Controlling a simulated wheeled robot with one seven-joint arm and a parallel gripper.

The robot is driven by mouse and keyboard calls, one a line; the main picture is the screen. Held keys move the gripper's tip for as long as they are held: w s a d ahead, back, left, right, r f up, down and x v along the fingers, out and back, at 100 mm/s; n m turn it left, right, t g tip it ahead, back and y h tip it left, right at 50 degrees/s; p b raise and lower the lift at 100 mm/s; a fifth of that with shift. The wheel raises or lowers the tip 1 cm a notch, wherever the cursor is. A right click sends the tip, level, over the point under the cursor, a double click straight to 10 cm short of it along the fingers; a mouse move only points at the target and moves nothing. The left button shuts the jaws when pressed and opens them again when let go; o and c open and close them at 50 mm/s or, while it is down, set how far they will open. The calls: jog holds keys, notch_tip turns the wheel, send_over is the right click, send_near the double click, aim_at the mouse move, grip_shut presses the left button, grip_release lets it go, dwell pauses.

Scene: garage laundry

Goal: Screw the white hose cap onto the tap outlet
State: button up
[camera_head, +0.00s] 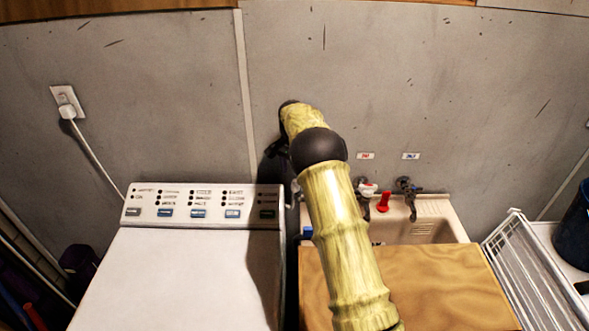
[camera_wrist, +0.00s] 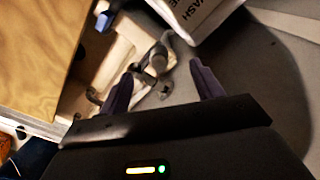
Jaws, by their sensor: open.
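My gripper (camera_wrist: 162,68) is open, with its two dark fingers apart and nothing held between them. In the head view it is mostly hidden behind my arm, near the wall above the washer's right edge. Two wall taps stand over the sink: the left tap (camera_head: 363,206) and the right tap (camera_head: 408,196). A small whitish piece (camera_head: 368,188) shows at the left tap; I cannot tell whether it is the hose cap. In the wrist view, grey tap parts (camera_wrist: 158,60) show beyond and between the fingers. No hose cap is clearly visible.
A white washer (camera_head: 180,270) stands left of the beige sink (camera_head: 440,207). A wooden board (camera_head: 450,280) covers the sink's front. A red piece (camera_head: 383,203) is between the taps. A wire rack (camera_head: 520,265) stands right.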

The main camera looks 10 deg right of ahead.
jog(key=n, duration=0.3)
jog(key=shift+p, duration=0.35)
jog(key=n+p, duration=0.1)
jog(key=n, duration=0.1)
jog(key=shift+r+n, duration=0.1)
jog(key=shift+n, duration=0.3)
jog(key=n+p, duration=0.1)
jog(key=n, duration=0.2)
jog(key=shift+s+d, duration=0.15)
jog(key=shift+f+b, duration=1)
jog(key=shift+f, duration=1.35)
